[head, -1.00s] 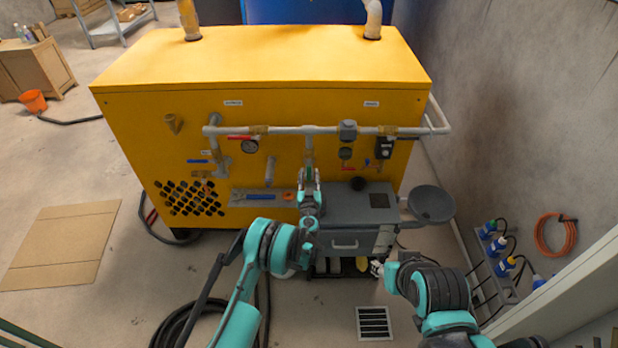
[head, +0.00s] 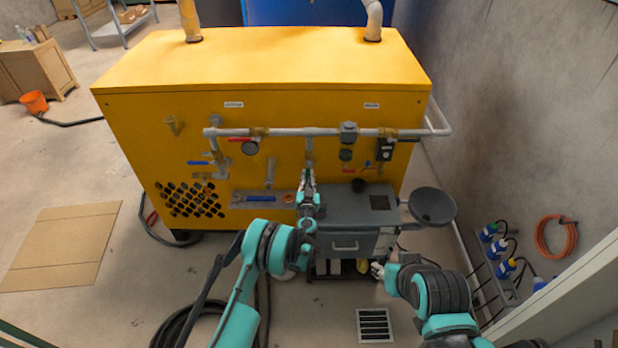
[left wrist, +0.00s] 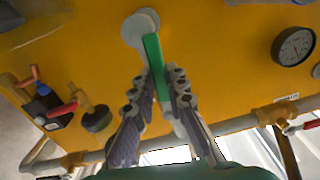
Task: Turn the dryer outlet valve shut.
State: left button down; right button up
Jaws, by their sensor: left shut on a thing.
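A green lever handle (left wrist: 156,70) shows in the left wrist view, fixed to a round grey boss (left wrist: 140,26) on the yellow panel. My left gripper (left wrist: 162,92) is shut on this handle, with one finger on each side. In the head view my left gripper (head: 307,178) is at the panel below the horizontal grey pipe (head: 300,131), and it hides most of the handle. The labels are too small to read, so I cannot tell which valve is the dryer outlet. My right gripper (head: 377,270) hangs low near the grey box; its jaw state is unclear.
The yellow cabinet (head: 250,65) carries a gauge (head: 250,148), a red lever (head: 240,139) and a blue lever (head: 198,162) left of my left gripper. A grey box (head: 350,220) with a round dark pan (head: 432,206) stands just right of it.

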pick_arm(q)
jog(key=shift+a+r+m, duration=0.15)
jog(key=shift+a+m, duration=0.25)
jog(key=shift+m, duration=0.5)
jog(key=shift+a+r+m, duration=0.15)
jog(key=shift+a+m, duration=0.3)
jog(key=shift+m, duration=0.45)
jog(key=shift+a+r+m, duration=0.15)
jog(key=shift+a+m, duration=0.25)
jog(key=shift+m, duration=0.5)
jog(key=c, duration=1.5)
grip_release()
jog(key=s, duration=0.7)
jog(key=shift+s, duration=0.3)
